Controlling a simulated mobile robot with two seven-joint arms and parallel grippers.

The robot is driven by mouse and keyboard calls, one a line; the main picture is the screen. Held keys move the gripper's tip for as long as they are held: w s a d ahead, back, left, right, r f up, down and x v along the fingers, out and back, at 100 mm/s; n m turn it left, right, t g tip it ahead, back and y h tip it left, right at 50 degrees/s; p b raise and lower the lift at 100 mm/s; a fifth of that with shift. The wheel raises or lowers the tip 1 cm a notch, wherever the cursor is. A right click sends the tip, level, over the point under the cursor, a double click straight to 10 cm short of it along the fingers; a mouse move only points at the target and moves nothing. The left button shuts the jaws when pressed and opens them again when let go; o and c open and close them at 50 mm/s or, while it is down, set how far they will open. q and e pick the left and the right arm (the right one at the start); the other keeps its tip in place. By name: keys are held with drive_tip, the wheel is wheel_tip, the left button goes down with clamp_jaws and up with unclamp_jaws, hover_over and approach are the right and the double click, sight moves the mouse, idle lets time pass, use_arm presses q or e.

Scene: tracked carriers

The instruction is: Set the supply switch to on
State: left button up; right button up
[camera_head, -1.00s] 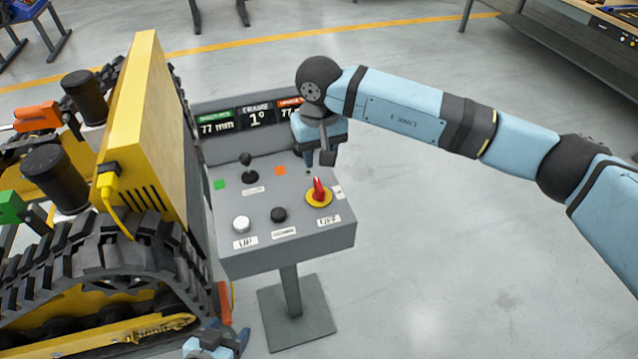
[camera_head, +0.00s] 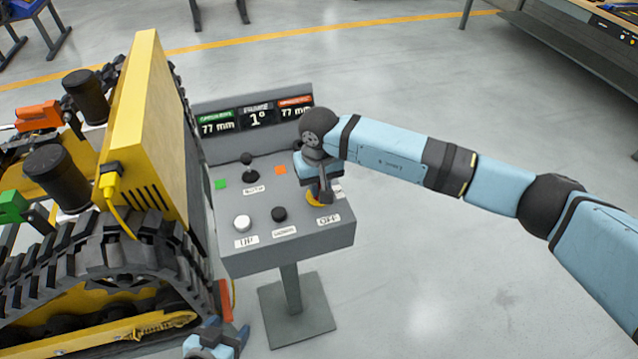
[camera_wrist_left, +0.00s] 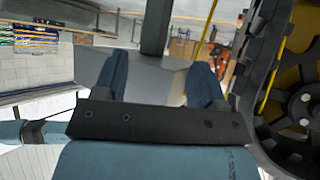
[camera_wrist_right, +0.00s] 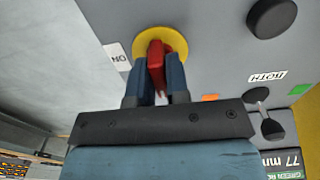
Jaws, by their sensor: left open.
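The supply switch is a red handle (camera_wrist_right: 157,63) on a round yellow base (camera_wrist_right: 143,42), at the right front of the grey control console (camera_head: 240,262). In the head view the yellow base (camera_head: 315,199) is mostly covered by my right gripper (camera_head: 326,196). An OFF label (camera_head: 328,219) lies in front of the switch; an ON label (camera_wrist_right: 117,56) shows beside it in the right wrist view. My right gripper (camera_wrist_right: 157,75) has its fingers closed in on both sides of the red handle. My left gripper (camera_head: 215,343) is open and empty, low beside the console post; it also shows in the left wrist view (camera_wrist_left: 160,82).
The console also bears a white button (camera_head: 242,223), a black button (camera_head: 279,214), a black joystick (camera_head: 249,172) and a display panel (camera_head: 255,118). A yellow tracked carrier (camera_head: 150,110) stands close at the left. The floor at the right is clear.

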clamp_jaws()
